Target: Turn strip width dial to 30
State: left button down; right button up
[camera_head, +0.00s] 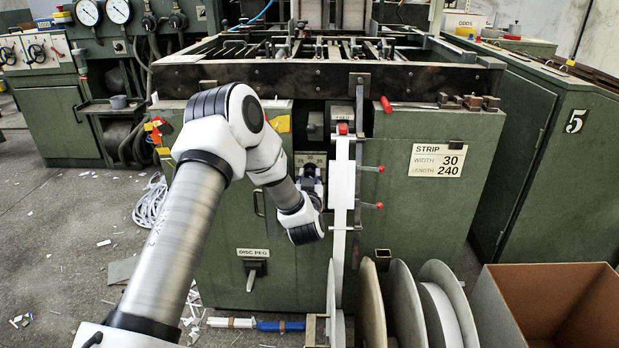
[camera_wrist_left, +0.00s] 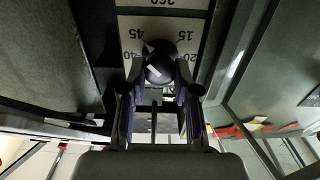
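The strip width dial is a round black knob (camera_wrist_left: 160,60) on a pale plate (camera_wrist_left: 190,45) in the left wrist view. Numbers 45 and 40 show left of the knob, 15 and 20 right of it. A thin light mark at its upper left points toward 45 and 40; a light patch lies lower on the knob. My left gripper (camera_wrist_left: 161,72) has one fingertip on each side of the knob, very close to it. Whether they touch it I cannot tell. In the head view this gripper (camera_head: 312,183) is at the dial plates. My right gripper is not in view.
A placard (camera_head: 437,160) reads STRIP, WIDTH 30, LENGTH 240. A white strip (camera_head: 341,190) runs down just right of my gripper, with red-tipped levers (camera_head: 371,169) beside it. Reels (camera_head: 405,300) and an open cardboard box (camera_head: 555,300) stand at the lower right.

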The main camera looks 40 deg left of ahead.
pick_arm(q)
jog(key=shift+n, duration=0.3)
jog(key=n+b, duration=0.1)
jog(key=n, duration=0.1)
jog(key=shift+n, duration=0.3)
jog(key=n+b, duration=0.1)
jog(key=n, duration=0.2)
jog(key=shift+f+n, duration=0.15)
jog(key=shift+n, duration=0.15)
jog(key=n+b, duration=0.2)
jog(key=shift+a+n, duration=0.1)
jog(key=shift+n, duration=0.3)
jog(key=shift+f+n+b, duration=0.15)
jog(key=shift+n+b, duration=7.05)
jog(key=shift+n, duration=1.4)
